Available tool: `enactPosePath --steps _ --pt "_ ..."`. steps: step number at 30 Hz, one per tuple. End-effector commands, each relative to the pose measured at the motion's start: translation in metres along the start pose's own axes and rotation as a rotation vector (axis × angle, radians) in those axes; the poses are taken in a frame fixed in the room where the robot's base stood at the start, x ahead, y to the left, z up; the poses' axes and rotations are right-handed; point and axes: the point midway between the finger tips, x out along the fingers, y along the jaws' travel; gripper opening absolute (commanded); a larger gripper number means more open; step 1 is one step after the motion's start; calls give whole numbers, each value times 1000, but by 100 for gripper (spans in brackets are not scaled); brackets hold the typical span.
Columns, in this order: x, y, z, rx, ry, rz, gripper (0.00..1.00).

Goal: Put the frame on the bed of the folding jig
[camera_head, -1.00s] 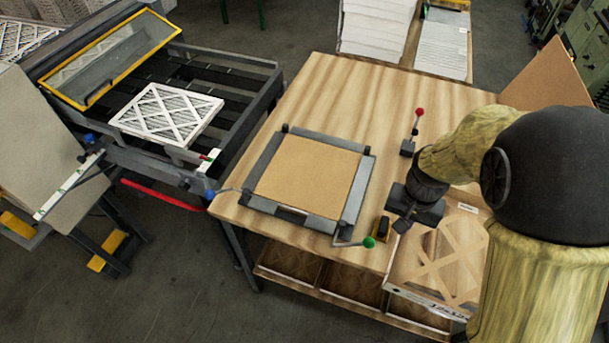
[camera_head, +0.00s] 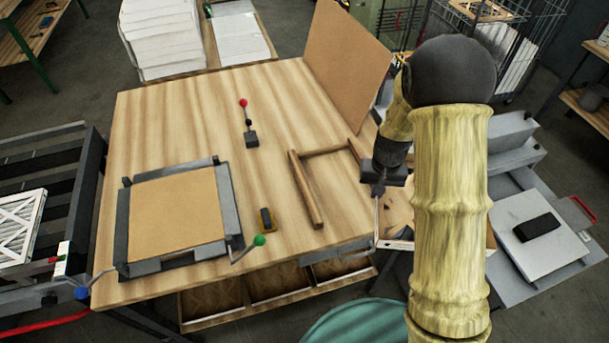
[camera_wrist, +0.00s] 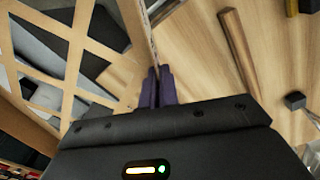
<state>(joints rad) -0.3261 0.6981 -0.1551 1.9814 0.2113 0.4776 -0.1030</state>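The frame is a tan cardboard piece with diagonal lattice slats (camera_wrist: 75,45), at the left of the wrist view. Its thin edge runs up from between the two dark fingers of my gripper (camera_wrist: 156,88), which are close together on it. In the head view my gripper (camera_head: 380,188) is at the table's right edge, and the frame shows only in part, mostly hidden behind my arm. The folding jig (camera_head: 228,200) stands at the table's front left, well left of my gripper. Its flat tan bed (camera_head: 175,215) has grey rails around it and no lattice on it.
A green-knobbed handle (camera_head: 259,240) sticks out at the jig's front corner. A brown panel (camera_head: 345,70) stands upright at the back right.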

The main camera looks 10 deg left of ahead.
Motion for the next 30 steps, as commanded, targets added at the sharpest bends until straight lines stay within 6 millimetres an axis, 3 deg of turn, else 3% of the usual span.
enactPosePath --steps 3,10,24,30 --pt "10 36 -3 49 0 -1 0" --pt "48 84 -2 110 0 -3 0" --pt "135 96 -1 124 1 -3 0" --pt "148 96 -1 123 1 -3 0"
